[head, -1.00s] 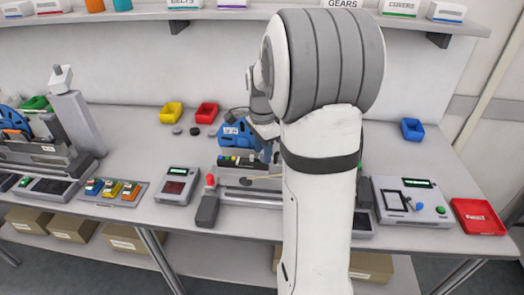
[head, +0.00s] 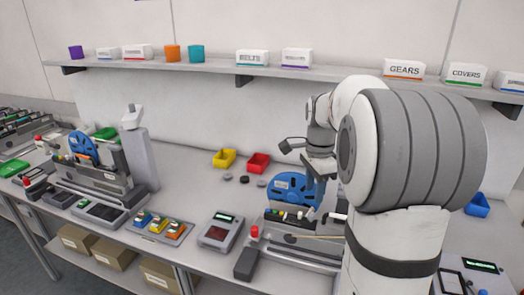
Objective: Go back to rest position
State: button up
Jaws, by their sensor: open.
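My arm fills the right of the head view. My gripper (head: 322,192) points down over the middle feeder trolley (head: 300,250), just right of its blue reel (head: 290,187). Its jaws are open and appear empty, though the fingertips are small and partly lost against the trolley behind. My wrist stands above the reel's height, in front of the back wall. The arm hides the right part of this trolley.
A shelf (head: 340,74) with labelled boxes runs above the bench. Yellow (head: 224,158) and red (head: 258,163) bins stand behind the trolley. A second trolley (head: 95,175) with a blue reel stands left. A blue bin (head: 478,205) is at right.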

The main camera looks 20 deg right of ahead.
jog(key=s+a+f+n+t, duration=0.3)
jog(key=s+a+n, duration=1.1)
jog(key=s+n, duration=0.3)
jog(key=shift+s+a+n, duration=0.2)
jog(key=shift+s+n, duration=0.2)
jog(key=shift+s, duration=0.75)
